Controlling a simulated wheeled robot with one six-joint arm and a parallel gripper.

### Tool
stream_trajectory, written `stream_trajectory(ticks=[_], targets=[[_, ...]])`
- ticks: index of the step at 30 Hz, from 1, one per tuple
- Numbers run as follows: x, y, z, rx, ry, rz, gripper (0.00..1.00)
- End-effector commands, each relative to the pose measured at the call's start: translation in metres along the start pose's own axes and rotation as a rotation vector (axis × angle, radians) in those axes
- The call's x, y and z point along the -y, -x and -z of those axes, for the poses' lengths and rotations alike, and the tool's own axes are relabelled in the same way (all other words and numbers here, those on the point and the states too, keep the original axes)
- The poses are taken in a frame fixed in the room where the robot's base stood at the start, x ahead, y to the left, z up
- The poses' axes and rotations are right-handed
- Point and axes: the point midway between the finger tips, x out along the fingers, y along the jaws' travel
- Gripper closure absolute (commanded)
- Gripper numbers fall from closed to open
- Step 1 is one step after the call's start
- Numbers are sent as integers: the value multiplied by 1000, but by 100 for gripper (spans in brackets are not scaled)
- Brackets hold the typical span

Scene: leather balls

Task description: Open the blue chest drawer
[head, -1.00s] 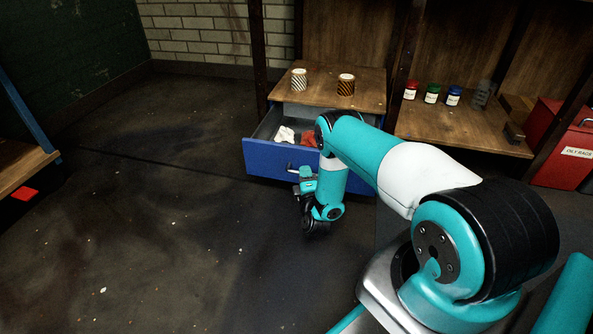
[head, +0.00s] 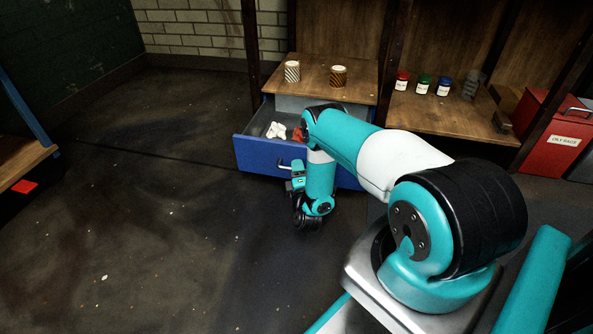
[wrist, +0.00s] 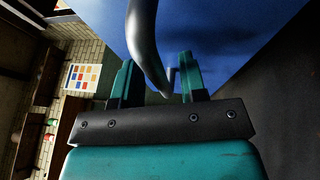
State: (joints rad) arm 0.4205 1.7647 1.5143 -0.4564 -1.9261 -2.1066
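The blue chest drawer (head: 262,157) stands well out of the wooden-topped chest (head: 310,78), its inside showing. White items (head: 276,130) and a red item (head: 297,135) lie in it; my arm hides its right part. My gripper is at the drawer's grey handle (head: 284,166), in front of the blue face. In the wrist view the curved handle (wrist: 145,40) passes between the two teal fingers of my gripper (wrist: 157,62). The fingers are apart, with gaps visible beside the handle. The blue drawer front (wrist: 225,35) fills the upper right there.
A striped white cup (head: 292,71) and a brown striped cup (head: 338,76) stand on the chest. Several small jars (head: 423,85) stand on the shelf at right, near a red oily-rags box (head: 553,135). The floor (head: 150,230) at left is largely clear.

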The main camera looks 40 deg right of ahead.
Motion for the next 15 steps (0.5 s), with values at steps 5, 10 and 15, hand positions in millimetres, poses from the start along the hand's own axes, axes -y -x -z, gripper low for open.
stream_trajectory(ticks=[5,10,15], targets=[[0,2,2,-3,0,1,61],[-2,20,2,-4,0,5,61],[-8,38,2,-3,-1,3,61]])
